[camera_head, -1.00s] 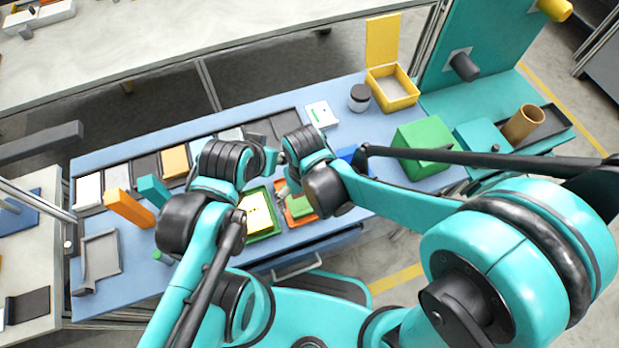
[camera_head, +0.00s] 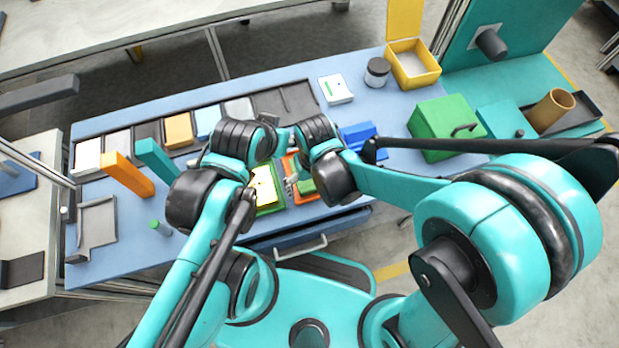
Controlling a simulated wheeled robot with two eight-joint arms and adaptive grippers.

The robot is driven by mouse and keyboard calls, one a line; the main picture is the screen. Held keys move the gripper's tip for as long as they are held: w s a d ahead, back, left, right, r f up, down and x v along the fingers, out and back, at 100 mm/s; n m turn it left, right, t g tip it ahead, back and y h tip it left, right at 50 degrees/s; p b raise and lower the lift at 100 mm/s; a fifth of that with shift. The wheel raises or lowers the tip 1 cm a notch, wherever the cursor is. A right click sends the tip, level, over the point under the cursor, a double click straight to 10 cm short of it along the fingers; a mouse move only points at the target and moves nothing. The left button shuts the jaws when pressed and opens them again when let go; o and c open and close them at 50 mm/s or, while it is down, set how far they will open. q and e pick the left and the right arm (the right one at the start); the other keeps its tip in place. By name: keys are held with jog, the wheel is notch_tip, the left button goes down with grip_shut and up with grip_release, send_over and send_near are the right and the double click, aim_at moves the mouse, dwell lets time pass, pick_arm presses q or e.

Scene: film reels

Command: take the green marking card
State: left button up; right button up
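A small green piece (camera_head: 307,186), possibly the green marking card, lies in an orange tray (camera_head: 311,198) at the front middle of the blue table. A white block with a green stripe (camera_head: 336,89) lies farther back. My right gripper (camera_head: 291,186) points down at the left side of the orange tray; only bits of its grey fingers show, and its opening is not clear. My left gripper is hidden behind its own wrist and arm, close to the green tray (camera_head: 268,208) that holds a pale yellow card (camera_head: 264,186).
A row of coloured boxes stands in dark slots along the table's back left. A green box (camera_head: 444,128), a yellow open box (camera_head: 414,65) and a dark jar (camera_head: 377,72) are at the right. A grey tray (camera_head: 97,228) lies front left.

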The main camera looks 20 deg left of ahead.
jog(key=c, duration=1)
jog(key=shift+r+p, duration=0.3)
jog(key=shift+r, duration=0.25)
jog(key=r+p, duration=0.1)
jog(key=r, duration=0.1)
jog(key=d+r+p, duration=0.1)
jog(key=r, duration=0.1)
jog(key=d+r+p, duration=0.3)
jog(key=d+r, duration=0.3)
jog(key=d, duration=0.4)
jog(key=shift+s+d+p, duration=0.3)
jog(key=shift+s+p, duration=0.1)
